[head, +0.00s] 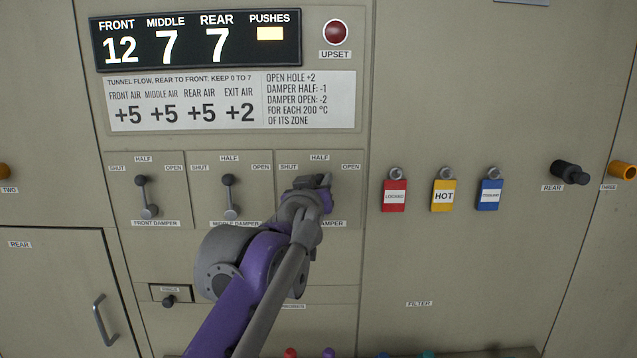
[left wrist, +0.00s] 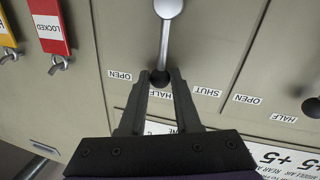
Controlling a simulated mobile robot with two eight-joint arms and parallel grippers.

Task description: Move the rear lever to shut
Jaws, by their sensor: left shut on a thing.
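The rear damper lever is mostly hidden behind my left gripper (head: 322,182) in the head view. In the left wrist view, which is turned over, the rear lever (left wrist: 165,38) has a silver hub and a dark knob (left wrist: 160,77). The knob stands by the HALF label (left wrist: 160,95), with the OPEN label (left wrist: 119,75) on one side and the SHUT label (left wrist: 207,91) on the other. My left gripper (left wrist: 159,80) is shut on the knob, one finger on each side. My right gripper is in neither view.
The front lever (head: 145,197) and middle lever (head: 230,198) have their knobs up at HALF. The display (head: 197,40) reads front 12, middle 7, rear 7. Red, yellow and blue tags (head: 444,195) hang to the right. A black knob (head: 570,172) sticks out farther right.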

